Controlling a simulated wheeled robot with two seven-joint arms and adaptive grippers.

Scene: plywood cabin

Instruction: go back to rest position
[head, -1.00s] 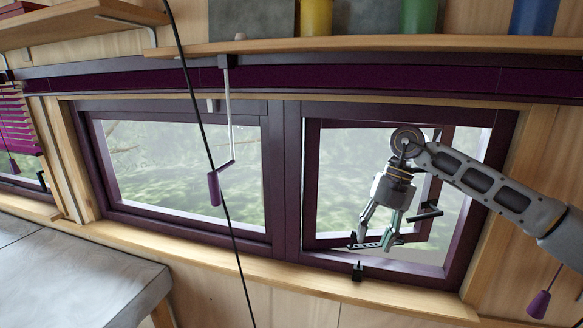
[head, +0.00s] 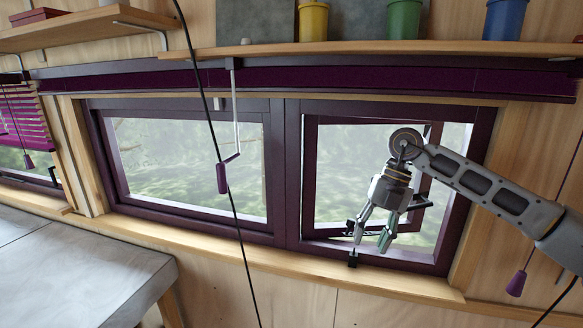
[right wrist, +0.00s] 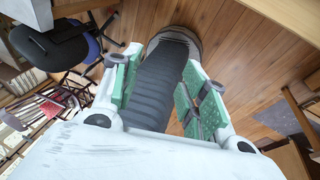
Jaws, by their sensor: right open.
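My right gripper (head: 373,236) hangs in front of the right window sash (head: 309,170), near its lower frame. Its fingers are apart with nothing between them. In the right wrist view the green finger pads of my right gripper (right wrist: 158,90) stand apart, with a dark ribbed part of my own body seen between them. The right sash stands tilted out of its purple frame, with a black stay arm (head: 355,230) at its lower edge. My left gripper is not in view.
A purple crank handle (head: 222,177) hangs before the left pane. A shelf (head: 400,48) with coloured pots runs above. A grey-topped table (head: 80,270) stands at lower left. In the wrist view, a dark office chair (right wrist: 50,45) stands on the wooden floor (right wrist: 230,60).

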